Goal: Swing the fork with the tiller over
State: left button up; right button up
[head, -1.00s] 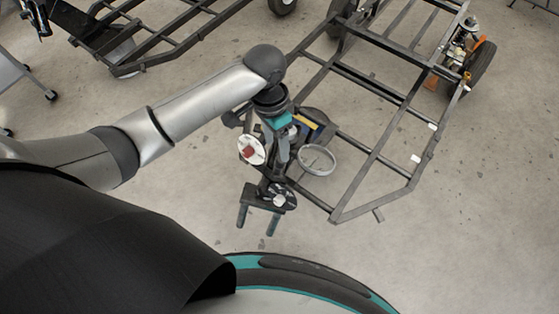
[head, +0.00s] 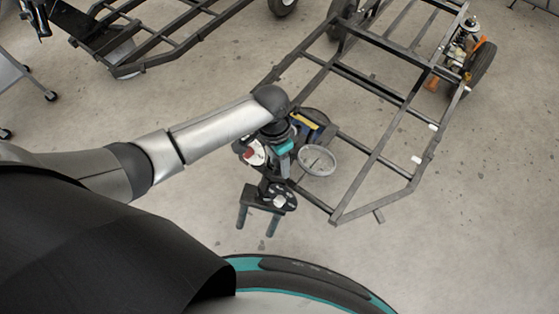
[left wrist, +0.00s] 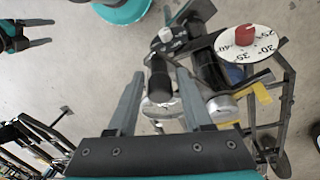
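My left gripper (head: 257,222) is open, at the near left corner of the black frame (head: 372,165). In the left wrist view its fingers (left wrist: 160,78) stand apart, with a black cylindrical grip (left wrist: 159,80) on a silver base showing between them. I see gaps on both sides; I cannot tell the depth between fingers and grip. This grip may be the tiller's. A white angle dial (left wrist: 250,44) with a red knob (left wrist: 244,35) is to its right. In the head view the dial (head: 252,154) is partly behind my arm. The fork is not clearly made out. My right gripper (left wrist: 36,31) appears open and empty.
A pale round ring (head: 317,160) and a yellow-and-blue part (head: 308,124) are right of my arm. A wheel with a coil spring (head: 470,45) is at the frame's far right. Another black frame (head: 170,35) stands at the back left.

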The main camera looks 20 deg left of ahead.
pick_arm(q)
grip_shut()
dwell(1.1)
